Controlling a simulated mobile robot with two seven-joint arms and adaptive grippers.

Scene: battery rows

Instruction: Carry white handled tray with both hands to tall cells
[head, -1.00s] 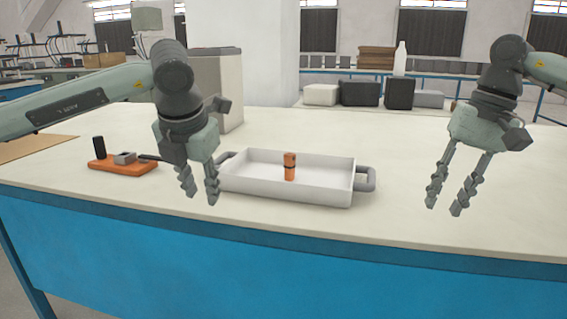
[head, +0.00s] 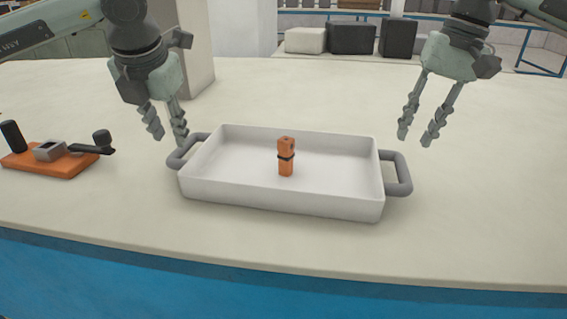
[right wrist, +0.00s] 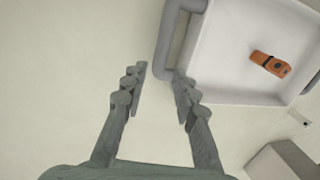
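The white tray (head: 280,203) with grey handles lies flat on the bench. My left gripper (head: 166,137) is open and empty, just above and behind the left handle (head: 176,158). My right gripper (head: 416,139) is open and empty, above and beyond the right handle (head: 405,175). In the right wrist view its open fingers (right wrist: 160,72) point toward that handle (right wrist: 167,58), with nothing between them. I cannot make out any tall cells besides the orange block.
An orange board (head: 50,164) with a black post, a grey block and a dark-handled part lies left of the tray. A grey bin (head: 198,60) stands behind my left gripper. The bench is clear in front of the tray and to its right.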

